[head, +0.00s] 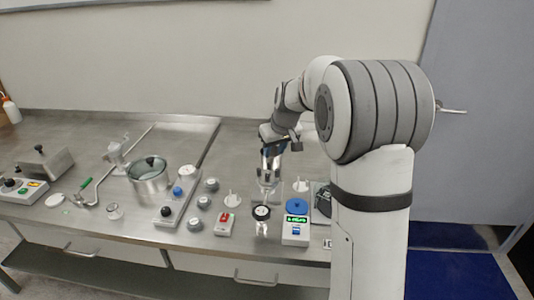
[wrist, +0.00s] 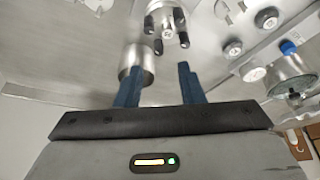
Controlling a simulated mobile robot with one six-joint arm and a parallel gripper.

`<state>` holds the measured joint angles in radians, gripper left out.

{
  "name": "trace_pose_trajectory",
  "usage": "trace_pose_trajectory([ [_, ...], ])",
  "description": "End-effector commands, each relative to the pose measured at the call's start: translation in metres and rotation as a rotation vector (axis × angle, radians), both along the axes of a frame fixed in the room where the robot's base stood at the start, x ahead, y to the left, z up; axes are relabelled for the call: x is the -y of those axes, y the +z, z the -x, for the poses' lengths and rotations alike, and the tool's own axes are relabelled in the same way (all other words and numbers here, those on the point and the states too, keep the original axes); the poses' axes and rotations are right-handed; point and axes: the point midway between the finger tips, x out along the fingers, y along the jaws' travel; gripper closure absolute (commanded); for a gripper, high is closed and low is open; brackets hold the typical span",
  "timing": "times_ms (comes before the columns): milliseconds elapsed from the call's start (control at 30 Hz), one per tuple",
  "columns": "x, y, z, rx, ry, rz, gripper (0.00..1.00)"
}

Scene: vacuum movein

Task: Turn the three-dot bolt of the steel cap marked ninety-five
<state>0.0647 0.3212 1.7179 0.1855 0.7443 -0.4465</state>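My gripper (wrist: 158,62) reaches down over the bench, its two blue fingers spread apart with a gap between them. In the head view my gripper (head: 268,178) is small, and its fingertips are hard to make out. A steel round part with several dark-tipped posts around a pale centre (wrist: 168,33) lies just beyond the fingertips in the wrist view. A plain steel cylinder (wrist: 147,77) stands behind and beside the left finger. No number or dot marks are readable, so I cannot tell which part is the cap marked ninety-five or which bolt has three dots.
A box with a blue disc and green display (head: 296,223) stands right of a dark-topped round part (head: 261,212). The bench's back strip is mostly clear.

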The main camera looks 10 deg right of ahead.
Motion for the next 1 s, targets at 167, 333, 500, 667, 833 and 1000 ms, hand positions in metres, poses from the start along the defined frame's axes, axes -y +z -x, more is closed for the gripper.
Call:
trace_pose_trajectory([
  [167, 0.000, -0.007, -0.012, 0.005, 0.006, 0.000, 0.65],
  [333, -0.003, -0.031, -0.020, 0.003, 0.006, 0.000, 0.65],
  [500, -0.006, -0.055, -0.030, 0.003, 0.006, 0.000, 0.65],
  [667, -0.007, -0.069, -0.036, 0.006, 0.006, 0.001, 0.65],
  [833, -0.008, -0.073, -0.037, 0.006, 0.006, 0.001, 0.65],
  [1000, -0.007, -0.073, -0.037, 0.006, 0.006, 0.001, 0.66],
])
